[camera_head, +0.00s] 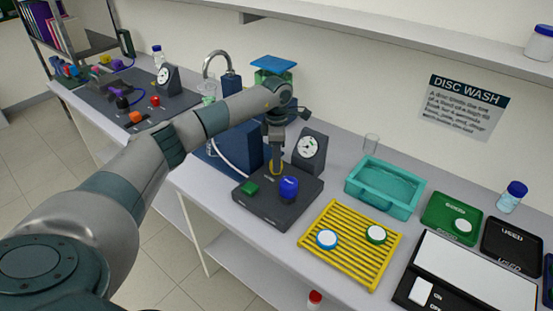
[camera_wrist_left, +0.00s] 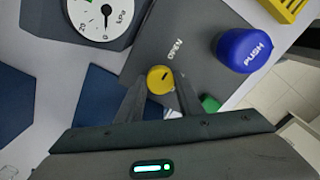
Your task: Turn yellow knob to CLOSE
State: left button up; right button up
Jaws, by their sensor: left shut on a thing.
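The yellow knob (camera_wrist_left: 160,79) sits on a dark grey control box (camera_head: 262,205), and part of it shows under my gripper in the head view (camera_head: 275,169). Its dark mark lies at the upper right of its top, on the side of the word OPEN (camera_wrist_left: 175,48). No CLOSE label can be read. My left gripper (camera_head: 276,163) points down from above the box, its two fingers on either side of the knob, shut on it (camera_wrist_left: 159,90). My right gripper is not in view.
On the box are a blue PUSH button (camera_head: 289,187) and a green button (camera_head: 249,188). A pressure gauge (camera_head: 309,147) stands behind.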

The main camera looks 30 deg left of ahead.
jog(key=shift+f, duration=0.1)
